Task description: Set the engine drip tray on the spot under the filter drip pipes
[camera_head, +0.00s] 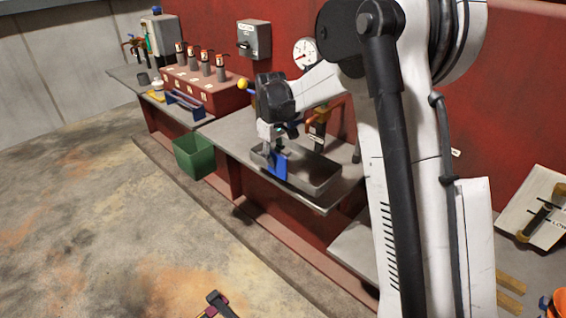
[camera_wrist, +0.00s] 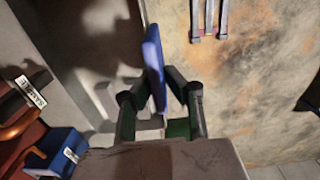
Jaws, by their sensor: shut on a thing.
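The drip tray (camera_head: 322,184) is a long, shallow grey tray with a blue upright tab (camera_head: 278,165) at its front side. It is at the grey bench top near the front edge; I cannot tell whether it rests there or hangs just above. My gripper (camera_head: 277,147) is shut on the blue tab from above. In the wrist view, my gripper (camera_wrist: 158,92) has the tab (camera_wrist: 154,62) between its fingers, seen nearly edge-on. The filter pipes with an orange-brown part (camera_head: 318,127) are on the wall side, behind the tray. The spot under them is mostly hidden by the tray and my arm.
A green bin (camera_head: 194,156) hangs at the bench front, left of the tray. A red box with several black-and-red units (camera_head: 205,88) stands on the left bench. A gauge (camera_head: 305,53) and grey switch box (camera_head: 254,40) are on the red wall.

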